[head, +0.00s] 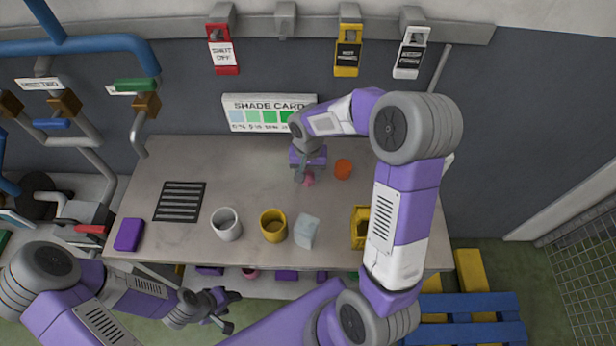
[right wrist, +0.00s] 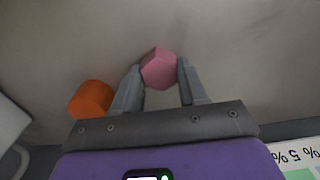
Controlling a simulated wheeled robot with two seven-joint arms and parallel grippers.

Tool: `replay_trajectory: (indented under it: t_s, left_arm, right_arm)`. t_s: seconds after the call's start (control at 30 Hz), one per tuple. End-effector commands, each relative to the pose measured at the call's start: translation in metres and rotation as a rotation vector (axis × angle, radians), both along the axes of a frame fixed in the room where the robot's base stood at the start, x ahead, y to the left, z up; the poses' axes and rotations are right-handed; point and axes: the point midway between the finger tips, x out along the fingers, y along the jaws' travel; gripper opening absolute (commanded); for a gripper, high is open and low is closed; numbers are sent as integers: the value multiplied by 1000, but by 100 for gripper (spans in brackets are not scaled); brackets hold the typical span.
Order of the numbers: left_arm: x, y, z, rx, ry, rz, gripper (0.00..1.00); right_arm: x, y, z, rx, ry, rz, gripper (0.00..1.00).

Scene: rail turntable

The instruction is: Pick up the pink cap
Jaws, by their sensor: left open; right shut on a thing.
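The pink cap (right wrist: 158,69) is a small faceted piece between the fingertips of my right gripper (right wrist: 160,88) in the right wrist view. The right gripper is shut on it, with a finger on each side. In the head view the pink cap (head: 308,181) shows at the tip of my right gripper (head: 304,176), over the back middle of the table. I cannot tell whether the cap touches the table. My left gripper (head: 222,310) is open and empty, low in front of the table's front edge.
An orange piece (head: 343,169) stands close right of the right gripper. A white cup (head: 227,225), a yellow cup (head: 273,226), a pale container (head: 305,232) and a yellow holder (head: 360,228) line the table's front. A black grille (head: 180,202) and purple block (head: 129,234) lie left. A shade card (head: 268,113) stands behind.

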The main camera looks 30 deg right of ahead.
Motion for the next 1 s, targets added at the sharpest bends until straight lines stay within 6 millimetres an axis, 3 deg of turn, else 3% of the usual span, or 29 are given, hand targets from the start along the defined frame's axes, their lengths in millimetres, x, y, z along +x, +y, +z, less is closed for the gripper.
replay_trajectory:
  t_s: [0.37, 0.57, 0.8, 1.0]
  left_arm:
    - [0, 0, 4, 0, 0, 0, 49]
    - [0, 0, 12, 0, 0, 0, 49]
    - [0, 0, 24, 0, 0, 0, 49]
    - [0, 0, 32, 0, 0, 0, 49]
  right_arm:
    - [1, 0, 15, -1, -4, 1, 13]
    - [1, 0, 52, -1, -5, -1, 13]
    - [1, 0, 114, -1, -7, 0, 13]
    - [1, 0, 153, 1, -4, 1, 13]
